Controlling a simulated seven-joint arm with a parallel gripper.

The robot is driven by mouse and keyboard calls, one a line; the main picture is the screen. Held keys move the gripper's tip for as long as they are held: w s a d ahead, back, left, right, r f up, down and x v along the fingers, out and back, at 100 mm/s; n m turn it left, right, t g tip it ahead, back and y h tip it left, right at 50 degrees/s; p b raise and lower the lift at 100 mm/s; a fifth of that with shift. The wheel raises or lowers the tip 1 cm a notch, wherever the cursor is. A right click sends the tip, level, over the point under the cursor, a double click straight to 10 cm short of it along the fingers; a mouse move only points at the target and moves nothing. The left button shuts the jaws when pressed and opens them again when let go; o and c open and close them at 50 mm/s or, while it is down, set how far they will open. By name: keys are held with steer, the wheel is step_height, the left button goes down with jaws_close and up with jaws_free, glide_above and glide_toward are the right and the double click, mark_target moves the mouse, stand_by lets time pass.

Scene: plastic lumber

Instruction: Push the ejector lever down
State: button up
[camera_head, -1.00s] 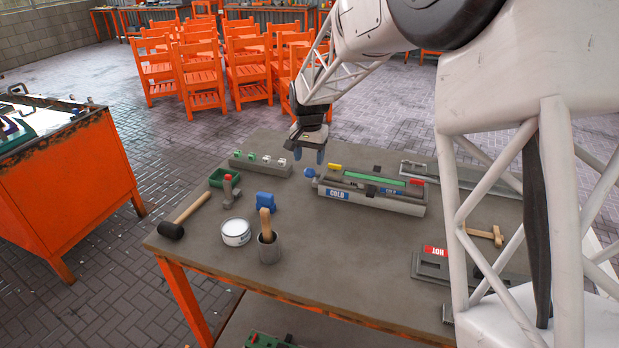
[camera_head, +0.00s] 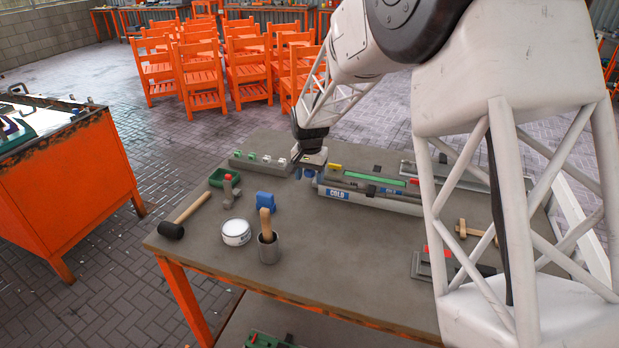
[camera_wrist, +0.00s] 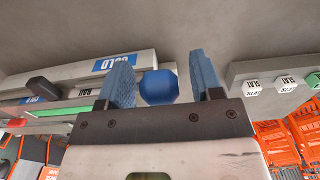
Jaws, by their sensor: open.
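The ejector lever shows as a blue knob (camera_wrist: 158,87) in the wrist view, at the end of the grey mould box marked COLD (camera_wrist: 125,66). My gripper (camera_wrist: 160,68) is open, with one blue finger on each side of the knob and a small visible gap on both sides. In the head view the COLD box (camera_head: 385,202) lies on the table, and my gripper (camera_head: 307,173) is low at its left end. There the fingers hide most of the knob, and I cannot tell its height.
A grey rail with white blocks (camera_head: 262,164) lies close left of my gripper.

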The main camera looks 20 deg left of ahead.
steer(key=shift+f, duration=0.4)
jaws_close()
